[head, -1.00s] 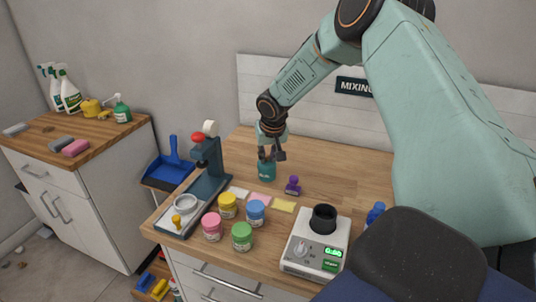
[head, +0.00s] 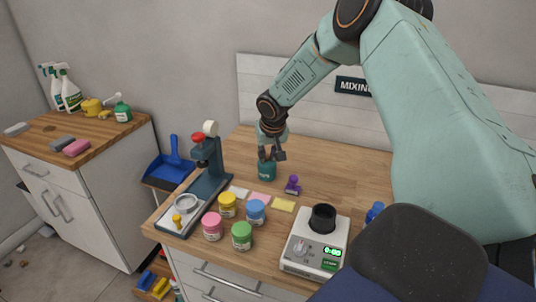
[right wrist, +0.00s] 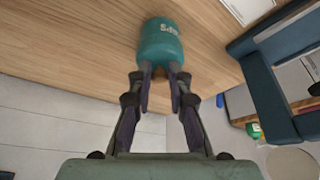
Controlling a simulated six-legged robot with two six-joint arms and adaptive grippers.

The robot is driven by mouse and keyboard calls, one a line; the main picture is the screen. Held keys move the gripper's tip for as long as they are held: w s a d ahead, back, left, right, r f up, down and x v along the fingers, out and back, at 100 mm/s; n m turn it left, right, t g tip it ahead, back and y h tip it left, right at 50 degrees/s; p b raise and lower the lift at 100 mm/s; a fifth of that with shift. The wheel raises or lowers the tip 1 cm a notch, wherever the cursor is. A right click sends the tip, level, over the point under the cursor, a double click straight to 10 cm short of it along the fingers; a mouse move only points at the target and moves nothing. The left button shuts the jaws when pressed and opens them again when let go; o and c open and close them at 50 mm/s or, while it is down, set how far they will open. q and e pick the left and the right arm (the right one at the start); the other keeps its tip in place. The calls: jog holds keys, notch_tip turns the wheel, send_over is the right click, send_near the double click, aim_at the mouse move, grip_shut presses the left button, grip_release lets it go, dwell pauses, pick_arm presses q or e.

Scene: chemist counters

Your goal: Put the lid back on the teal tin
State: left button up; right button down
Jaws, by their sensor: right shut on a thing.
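The teal tin (head: 266,173) stands upright on the wooden counter, near the back. It also shows at the top of the right wrist view (right wrist: 161,42), with its lettering upside down. My right gripper (head: 271,155) is directly over the tin, pointing down, with its fingertips at the tin's top. In the right wrist view the fingers (right wrist: 162,72) are closed in on the lid, which they mostly hide. I cannot tell whether the lid is seated on the tin. No other lid shows on the counter. My left gripper is not in view.
A purple-handled stamp (head: 293,185) stands right of the tin. A dark press (head: 208,170) is to its left. Coloured jars (head: 242,235), paper notes (head: 283,205) and a scale (head: 316,245) are in front. The counter (head: 340,165) is clear to the back right.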

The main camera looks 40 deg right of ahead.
jog(key=shift+p, duration=0.35)
dwell(0.3)
jog(key=shift+f, duration=0.15)
dwell(0.9)
jog(key=shift+p, duration=0.45)
dwell(0.5)
jog(key=c, duration=1.2)
grip_release()
jog(key=shift+o, duration=0.4)
jog(key=o, duration=0.4)
